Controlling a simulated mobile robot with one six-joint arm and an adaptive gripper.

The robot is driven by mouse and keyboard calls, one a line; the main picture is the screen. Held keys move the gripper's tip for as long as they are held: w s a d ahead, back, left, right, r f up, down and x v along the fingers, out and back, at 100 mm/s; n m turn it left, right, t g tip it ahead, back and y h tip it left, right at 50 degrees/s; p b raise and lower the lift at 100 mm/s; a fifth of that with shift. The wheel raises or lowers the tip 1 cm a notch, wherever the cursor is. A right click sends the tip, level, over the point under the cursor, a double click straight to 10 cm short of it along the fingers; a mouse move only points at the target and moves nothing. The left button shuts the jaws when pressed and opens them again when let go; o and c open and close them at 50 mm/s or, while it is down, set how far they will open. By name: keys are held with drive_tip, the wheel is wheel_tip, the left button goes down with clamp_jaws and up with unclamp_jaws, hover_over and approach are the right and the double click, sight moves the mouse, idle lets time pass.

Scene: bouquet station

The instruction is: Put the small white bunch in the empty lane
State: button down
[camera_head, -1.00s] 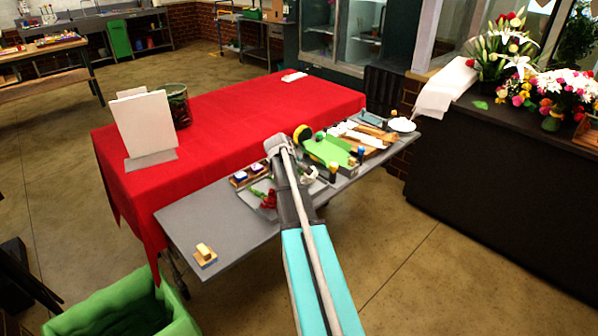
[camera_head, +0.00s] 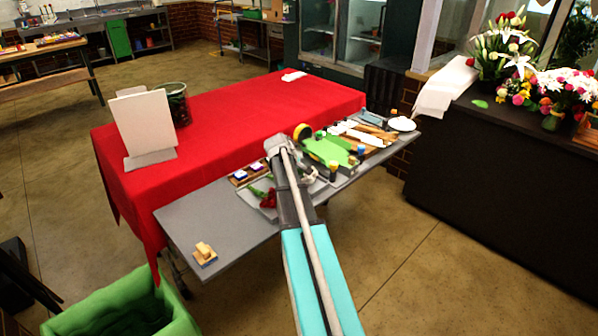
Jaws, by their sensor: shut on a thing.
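My arm reaches over the grey bench, and its wrist bends down at the far end. My gripper (camera_head: 309,179) is small and partly hidden beside the wrist, above the tray area. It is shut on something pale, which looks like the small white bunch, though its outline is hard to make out. A grey tray (camera_head: 248,207) lies left of and below the wrist, with red flowers on green stems (camera_head: 268,199) in it. My arm hides part of the tray, and I cannot make out the empty lane.
A wooden block (camera_head: 205,253) sits at the bench's left end. The red-covered table (camera_head: 230,115) behind holds a white panel (camera_head: 145,125).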

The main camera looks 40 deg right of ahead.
drive_tip(key=shift+c, duration=2.2)
unclamp_jaws()
drive_tip(key=o, duration=0.4)
drive_tip(key=shift+r+p, duration=3.55)
drive_tip(key=shift+a, duration=0.1)
